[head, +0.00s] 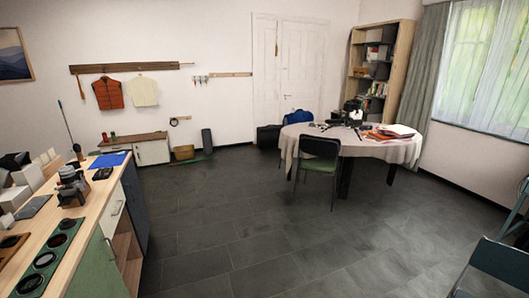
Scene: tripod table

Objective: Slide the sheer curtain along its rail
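The sheer curtain (468,68) hangs over the bright window at the upper right in the head view. It is pale and translucent, and green shows through it. A heavier grey-green curtain (426,62) hangs at its left side. The rail is not visible, as the top of the window is cut off by the picture edge. Neither of my grippers is in view.
A round table (405,152) with a pale cloth stands before the bookshelf (401,45), with a dark chair (320,148) at its front. A blue-grey folding chair (500,262) is at the lower right. A wooden counter (75,205) runs along the left. The middle floor is clear.

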